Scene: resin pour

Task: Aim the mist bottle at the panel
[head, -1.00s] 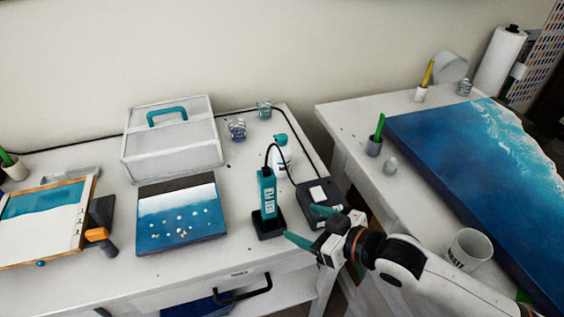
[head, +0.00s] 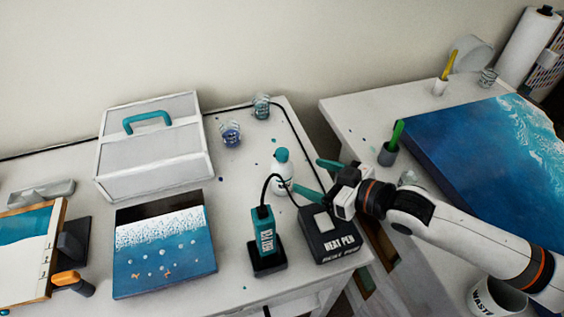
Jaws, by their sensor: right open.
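The mist bottle (head: 281,172), white with a teal cap, stands upright on the left table behind the heat pen. The heat pen's cable partly crosses in front of it. My right gripper (head: 318,178) is open with teal fingers, just right of the bottle. Its fingers point left towards the bottle, with nothing between them. I cannot tell whether the near finger touches it. The likely panel (head: 165,250), a small blue seascape with a white speckled band and dark top strip, lies at front left. My left gripper is out of view.
The teal heat pen (head: 263,238) stands in a black holder beside its black control box (head: 331,236). A white case (head: 153,148) and glass jars (head: 231,134) stand behind.

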